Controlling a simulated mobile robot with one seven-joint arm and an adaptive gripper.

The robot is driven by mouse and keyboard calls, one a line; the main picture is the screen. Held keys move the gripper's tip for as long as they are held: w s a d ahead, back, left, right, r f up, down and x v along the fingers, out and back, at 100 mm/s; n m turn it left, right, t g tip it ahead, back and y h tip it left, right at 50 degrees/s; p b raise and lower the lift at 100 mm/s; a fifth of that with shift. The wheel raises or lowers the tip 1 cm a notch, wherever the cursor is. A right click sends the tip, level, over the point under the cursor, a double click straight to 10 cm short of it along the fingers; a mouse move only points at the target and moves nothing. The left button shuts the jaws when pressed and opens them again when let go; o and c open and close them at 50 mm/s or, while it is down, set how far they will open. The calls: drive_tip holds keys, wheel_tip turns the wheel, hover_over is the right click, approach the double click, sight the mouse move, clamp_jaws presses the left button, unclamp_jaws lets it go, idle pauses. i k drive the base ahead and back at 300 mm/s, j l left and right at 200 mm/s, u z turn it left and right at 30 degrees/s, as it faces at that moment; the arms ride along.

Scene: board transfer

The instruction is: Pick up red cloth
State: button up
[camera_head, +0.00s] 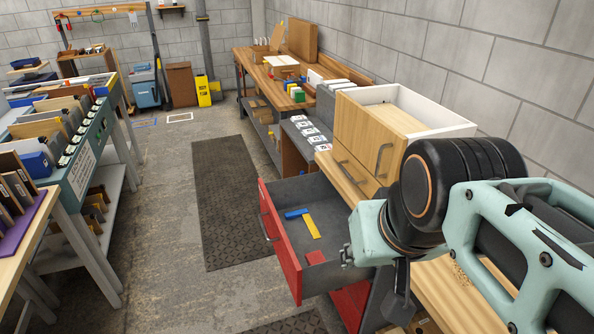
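A small red piece (315,257), which may be the red cloth, lies in the open red-fronted drawer (283,245), near its front right end. It is partly shaded, and I cannot tell its material. A blue piece (296,213) and a yellow strip (312,227) lie in the same drawer. My arm fills the right side, and its end with my gripper (398,292) hangs to the right of the drawer, apart from the red piece. A dark part shows below the wrist; the fingertips are not clear.
The floor mat (225,190) is clear.

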sight(314, 257)
drive_tip(key=z, duration=1.85)
drive_tip(key=u, duration=1.5)
drive_tip(key=i+u, duration=0.35)
drive_tip(key=i+j, duration=0.1)
drive_tip(key=i, duration=0.25)
drive_tip(key=i+z, duration=0.15)
drive_tip(key=i, duration=0.2)
drive_tip(key=z, duration=0.35)
